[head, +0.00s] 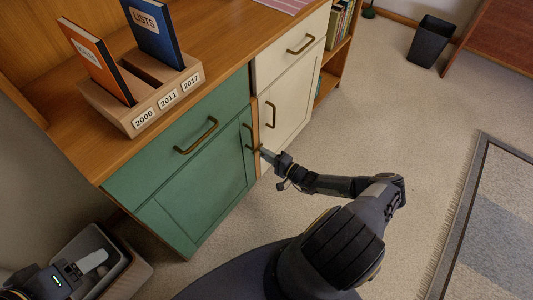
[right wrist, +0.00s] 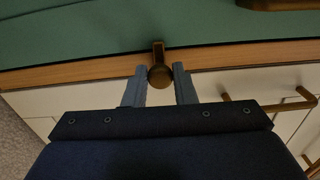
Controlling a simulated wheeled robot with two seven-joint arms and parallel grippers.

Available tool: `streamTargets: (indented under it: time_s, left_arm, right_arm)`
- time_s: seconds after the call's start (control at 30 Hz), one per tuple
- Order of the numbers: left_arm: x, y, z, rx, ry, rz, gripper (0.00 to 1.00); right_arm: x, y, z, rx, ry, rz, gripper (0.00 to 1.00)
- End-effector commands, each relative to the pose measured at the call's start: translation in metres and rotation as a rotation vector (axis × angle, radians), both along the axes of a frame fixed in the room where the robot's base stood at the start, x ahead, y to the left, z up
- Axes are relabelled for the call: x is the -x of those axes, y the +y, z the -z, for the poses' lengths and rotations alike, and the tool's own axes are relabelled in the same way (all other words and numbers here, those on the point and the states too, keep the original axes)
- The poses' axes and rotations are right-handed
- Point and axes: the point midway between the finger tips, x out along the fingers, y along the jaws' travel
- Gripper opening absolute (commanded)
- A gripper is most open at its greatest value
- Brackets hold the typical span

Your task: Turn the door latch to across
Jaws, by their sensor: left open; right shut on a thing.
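The brass door latch (right wrist: 159,72) shows in the right wrist view on the wooden strip (right wrist: 90,70) between the green and cream cabinets. Its short arm looks crosswise to the strip, its end at the green door's edge. My right gripper (right wrist: 159,85) has a finger on each side of the latch's round knob and is shut on it. In the head view my right gripper (head: 264,153) is at the seam beside the green door (head: 200,195), and the latch is mostly hidden there.
The green door's handle (head: 248,138) is close to my right gripper. A green drawer handle (head: 196,136) and a cream door handle (head: 271,114) also stick out. The carpet (head: 420,130) at right is clear.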

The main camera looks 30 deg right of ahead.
Motion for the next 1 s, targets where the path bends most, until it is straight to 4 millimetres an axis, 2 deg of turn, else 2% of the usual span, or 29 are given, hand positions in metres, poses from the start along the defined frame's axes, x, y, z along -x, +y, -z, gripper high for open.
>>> streamTargets:
  time_s: [0.6,0.63,0.73,0.77,1.0]
  left_arm:
    - [0.0000,-0.0001,-0.0020,0.000,0.000,0.000,0.67]
    - [0.0000,-0.0001,-0.0020,0.000,0.000,0.000,0.67]
    - [0.0000,0.0000,-0.0020,0.000,0.000,0.000,0.67]
    - [0.0000,0.0000,-0.0020,0.000,0.000,0.000,0.67]
    - [0.0000,0.0000,-0.0021,0.000,0.000,0.000,0.67]
  right_arm:
    - [0.0004,0.0008,0.0012,0.036,-0.013,-0.002,0.01]
    - [0.0004,0.0008,0.0012,0.036,-0.013,-0.002,0.28]
    - [0.0004,0.0007,0.0010,0.035,-0.012,-0.001,0.41]
    - [0.0003,0.0007,0.0009,0.035,-0.012,-0.001,0.45]
    - [0.0002,0.0002,0.0004,0.035,-0.013,0.000,0.45]
